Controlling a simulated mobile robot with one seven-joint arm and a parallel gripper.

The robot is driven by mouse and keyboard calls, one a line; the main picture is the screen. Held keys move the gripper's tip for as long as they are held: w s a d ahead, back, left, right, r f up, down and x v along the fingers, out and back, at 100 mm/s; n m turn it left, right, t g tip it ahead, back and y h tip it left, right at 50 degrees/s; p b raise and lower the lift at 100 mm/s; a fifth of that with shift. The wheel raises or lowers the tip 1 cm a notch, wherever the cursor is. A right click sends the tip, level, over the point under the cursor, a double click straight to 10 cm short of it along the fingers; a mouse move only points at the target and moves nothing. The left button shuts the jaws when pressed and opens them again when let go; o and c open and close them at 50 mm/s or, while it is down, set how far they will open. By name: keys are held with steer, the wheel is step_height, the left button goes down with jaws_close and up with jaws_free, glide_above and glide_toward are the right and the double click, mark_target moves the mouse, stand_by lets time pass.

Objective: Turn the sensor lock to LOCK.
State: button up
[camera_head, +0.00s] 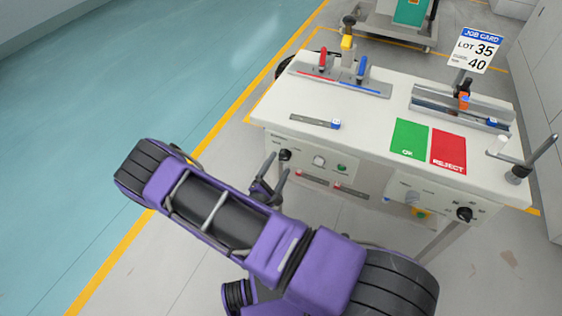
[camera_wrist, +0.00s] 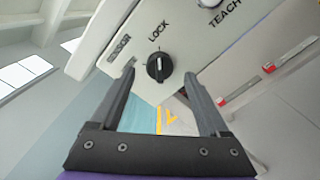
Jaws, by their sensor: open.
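The sensor lock is a black round knob (camera_wrist: 159,67) on the pale front panel, between the lettering LOCK and SENSOR in the wrist view. A light line runs across its face; I cannot tell for sure which mark it points to. The knob (camera_head: 285,155) also shows small at the left of the station's front in the head view. My gripper (camera_wrist: 160,76) is open, with one finger on each side of the knob in the picture. Nothing is held, and contact with the knob cannot be made out. In the head view my gripper (camera_head: 277,166) is just in front of the panel.
The white station table (camera_head: 370,119) carries a green OK mat (camera_head: 409,138), a red REJECT mat (camera_head: 449,149) and fixtures with red and blue handles. A TEACH button (camera_wrist: 209,2) and red-marked rails (camera_wrist: 268,67) are near the knob. Open floor lies left.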

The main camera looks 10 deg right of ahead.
steer(key=v, duration=1.4)
steer(key=shift+s+a, duration=0.25)
steer(key=shift+s, duration=0.1)
